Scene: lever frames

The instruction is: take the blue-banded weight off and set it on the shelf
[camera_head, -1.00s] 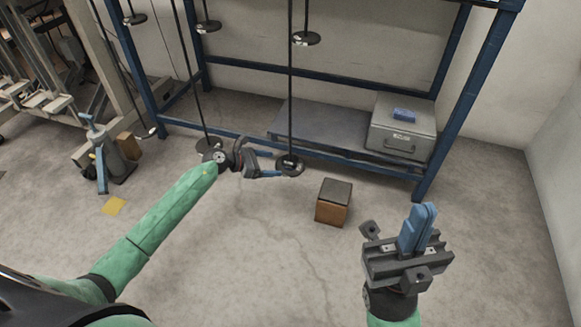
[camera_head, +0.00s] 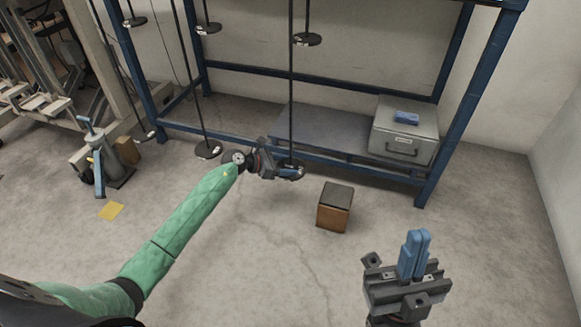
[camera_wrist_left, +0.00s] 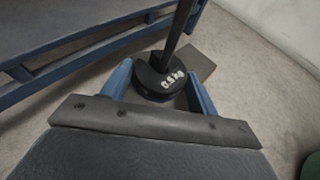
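A dark round weight marked 0.5 kg (camera_wrist_left: 160,82) hangs at the bottom of a rod; I see no blue band on it. In the head view it (camera_head: 291,166) hangs in front of the low shelf and is partly hidden by my left gripper (camera_head: 287,172). In the left wrist view, the blue fingers of this gripper (camera_wrist_left: 160,88) stand apart on either side of the weight; contact is unclear. The grey low shelf (camera_head: 320,130) is inside the blue rack. My right gripper (camera_head: 415,255) is empty, its blue fingers together, at the lower right.
A grey box (camera_head: 403,130) with a blue object (camera_head: 406,118) on top stands at the shelf's right end. A brown block (camera_head: 334,207) stands on the floor in front. Other weights hang on rods, one low to the left (camera_head: 208,150). The shelf's middle is clear.

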